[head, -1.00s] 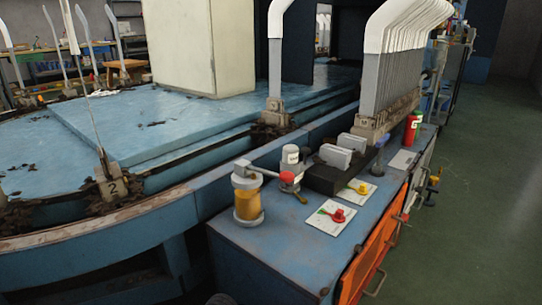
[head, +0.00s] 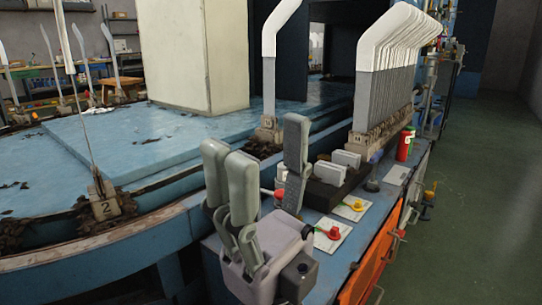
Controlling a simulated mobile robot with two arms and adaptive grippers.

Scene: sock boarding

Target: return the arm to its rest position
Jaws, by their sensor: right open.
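My right gripper (head: 262,145) stands upright in the lower middle of the head view, with grey fingers pointing up from a grey palm. Its fingers are spread wide apart, and I see nothing between them. It is in front of the blue bench (head: 335,262) and hides part of the bench top, including where the amber-bowled unit stood. Whether it touches anything there I cannot tell. My left gripper is not in view. A grey board with a white top (head: 270,85) stands on the machine behind the right gripper, apart from it.
A row of white-topped boards (head: 385,85) stands at the bench's far end. A dark block (head: 327,190), cards with a red knob (head: 334,233) and yellow knob (head: 357,206), and a red can (head: 405,143) are right of the gripper. The green floor (head: 470,220) is clear at right.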

